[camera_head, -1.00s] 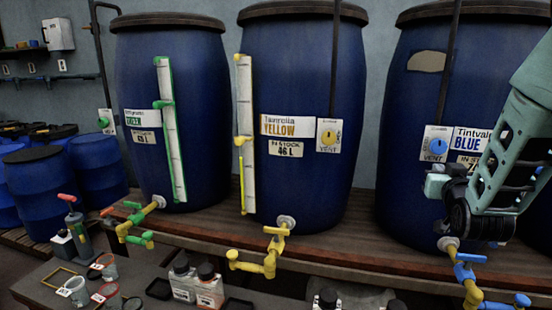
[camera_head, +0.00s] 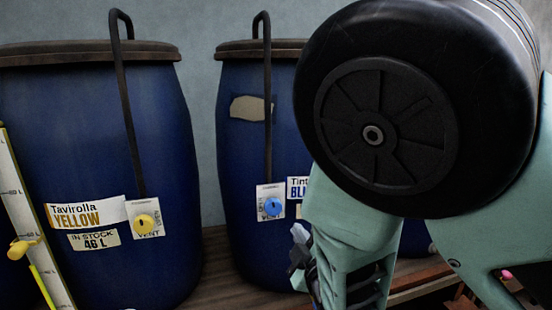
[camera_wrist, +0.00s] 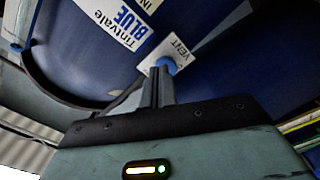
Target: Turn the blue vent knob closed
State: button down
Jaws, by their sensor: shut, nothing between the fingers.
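The blue vent knob (camera_head: 272,207) sits on a white vent plate (camera_head: 263,193) on the front of the blue-labelled vat (camera_head: 235,165). In the wrist view the knob (camera_wrist: 166,65) shows just beyond the fingertips and is partly hidden by them. My gripper (camera_wrist: 160,72) is shut and empty, its tips close to the knob; I cannot tell whether they touch it. In the head view my gripper (camera_head: 299,240) shows as a small grey part just right of and below the knob, largely hidden behind my arm.
The yellow-labelled vat (camera_head: 165,110) stands to the left, with its own yellow vent knob (camera_head: 145,223) and a sight gauge (camera_head: 22,200). A dark pipe (camera_head: 267,110) runs down above the blue knob. My arm covers the right of the head view.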

jog(key=x, duration=0.7)
jog(key=shift+s+a+r, duration=0.1)
jog(key=shift+a, duration=0.15)
dwell(1.1)
jog(key=shift+a+b, duration=0.25)
jog(key=shift+b, duration=0.4)
dwell(0.3)
jog(key=d+b+v, duration=0.1)
jog(key=v, duration=0.5)
jog(key=shift+f, duration=0.35)
